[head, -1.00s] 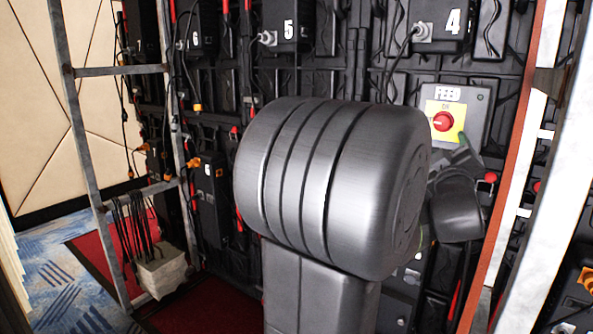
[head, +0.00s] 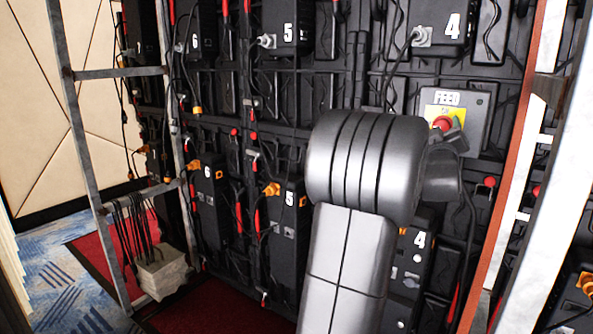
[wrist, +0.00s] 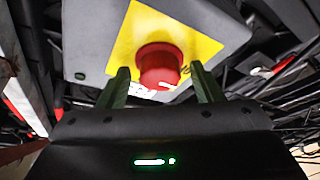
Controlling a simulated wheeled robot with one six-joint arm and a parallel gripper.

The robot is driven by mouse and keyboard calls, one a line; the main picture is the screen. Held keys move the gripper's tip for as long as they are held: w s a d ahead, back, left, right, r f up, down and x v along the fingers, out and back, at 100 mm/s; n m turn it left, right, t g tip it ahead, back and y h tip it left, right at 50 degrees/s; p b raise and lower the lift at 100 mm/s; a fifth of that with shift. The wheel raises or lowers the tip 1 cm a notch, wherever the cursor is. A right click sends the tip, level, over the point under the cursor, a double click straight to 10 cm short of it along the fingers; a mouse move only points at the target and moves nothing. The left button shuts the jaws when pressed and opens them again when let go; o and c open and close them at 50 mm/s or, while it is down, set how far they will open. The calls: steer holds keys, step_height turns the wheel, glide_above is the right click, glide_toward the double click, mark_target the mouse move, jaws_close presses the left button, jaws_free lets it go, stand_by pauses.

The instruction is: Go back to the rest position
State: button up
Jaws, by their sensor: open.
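My gripper (wrist: 163,80) is open in the wrist view, its two dark green fingers apart. A red rotary knob (wrist: 158,65) on a yellow plate (wrist: 197,44) stands just beyond and between the fingertips; I cannot tell whether they touch it. In the head view the red knob (head: 443,123) is partly covered by the end of my arm, and the gripper fingers are hard to make out there. The knob sits on a grey box marked FEED (head: 477,104).
The black back of the video wall carries numbered boxes, such as box 5 (head: 287,225), and hanging cables. A metal ladder frame (head: 85,150) stands at left with a pale weight block (head: 162,273). A red-brown post (head: 505,190) rises at right. Blue carpet (head: 65,285) lies open at left.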

steer(key=m+g+h+p, duration=0.2)
steer(key=m+p, duration=0.4)
steer(key=m, duration=0.1)
steer(key=m+g+h+p, duration=0.2)
steer(key=m+h+p, duration=0.1)
steer(key=m+p, duration=0.3)
steer(key=m+g+h+p, duration=0.2)
steer(key=m+p, duration=0.4)
steer(key=m, duration=0.2)
steer(key=shift+w+a+r+h, duration=0.2)
steer(key=shift+a+h, duration=0.1)
steer(key=shift+h, duration=0.1)
steer(key=shift+s+f+g, duration=0.1)
steer(key=shift+f+g, duration=0.1)
steer(key=shift+g, duration=0.1)
